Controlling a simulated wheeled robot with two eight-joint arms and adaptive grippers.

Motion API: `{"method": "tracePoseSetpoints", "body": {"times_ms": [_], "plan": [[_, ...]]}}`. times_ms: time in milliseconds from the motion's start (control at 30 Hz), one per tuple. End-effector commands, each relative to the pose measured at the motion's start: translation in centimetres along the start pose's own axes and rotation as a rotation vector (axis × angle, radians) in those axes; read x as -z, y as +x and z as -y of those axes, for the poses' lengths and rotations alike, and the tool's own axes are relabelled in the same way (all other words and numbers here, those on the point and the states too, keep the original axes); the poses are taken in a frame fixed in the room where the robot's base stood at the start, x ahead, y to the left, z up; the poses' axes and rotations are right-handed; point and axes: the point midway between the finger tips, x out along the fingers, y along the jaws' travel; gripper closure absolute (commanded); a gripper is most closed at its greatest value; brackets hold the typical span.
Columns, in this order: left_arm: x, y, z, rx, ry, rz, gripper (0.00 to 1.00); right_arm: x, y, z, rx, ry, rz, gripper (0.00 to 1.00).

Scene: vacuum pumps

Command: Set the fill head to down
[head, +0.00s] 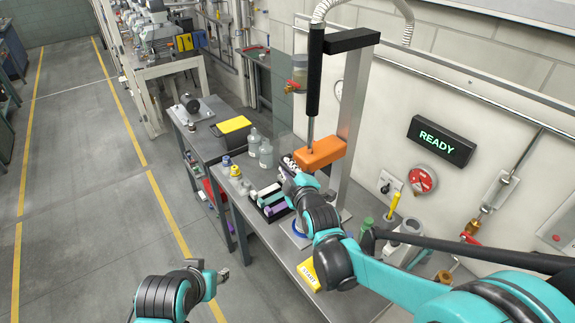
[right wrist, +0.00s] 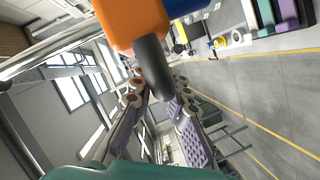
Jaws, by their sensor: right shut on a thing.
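The orange fill head (head: 320,152) hangs on a rod below a black cylinder (head: 314,70), on a grey column stand on the bench. My right gripper (head: 289,165) is at its near left side. In the right wrist view the orange fill head (right wrist: 132,20) fills the top, and a dark rounded handle (right wrist: 152,68) runs from it between the purple-padded fingers of my right gripper (right wrist: 160,98). The fingers are shut on this handle. The contact is partly hidden in the head view. My left gripper (head: 217,276) is low at the bottom, away from the bench; its fingers are unclear.
A black tray (head: 270,212) with coloured parts lies on the bench, left of my right arm. Bottles (head: 265,153) stand behind it. A yellow START block (head: 309,274) is at the front edge. A sign on the wall reads READY (head: 441,141). The floor at left is clear.

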Motion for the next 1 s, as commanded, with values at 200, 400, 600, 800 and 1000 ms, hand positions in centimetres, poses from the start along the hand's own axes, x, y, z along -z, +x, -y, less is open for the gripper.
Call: {"method": "tracePoseSetpoints", "body": {"times_ms": [200,400,600,800,1000], "plan": [[-2.7,3.9,0.0,0.0,0.0,0.0,0.6,-2.9,1.1,4.7,0.002,0.0,0.001,1.0],[-3.7,5.2,0.0,0.0,0.0,0.0,0.6,-4.0,1.6,6.4,0.001,0.0,0.001,1.0],[-3.9,5.4,0.0,0.0,0.0,0.0,0.6,-4.2,1.7,6.8,0.003,0.0,0.002,1.0],[-3.8,5.4,0.0,0.0,0.0,0.0,0.6,-4.2,1.6,6.9,0.005,-0.001,0.003,1.0],[-3.9,5.4,0.0,0.0,0.0,0.0,0.6,-4.2,1.6,6.9,0.004,-0.001,0.002,0.64]]}}
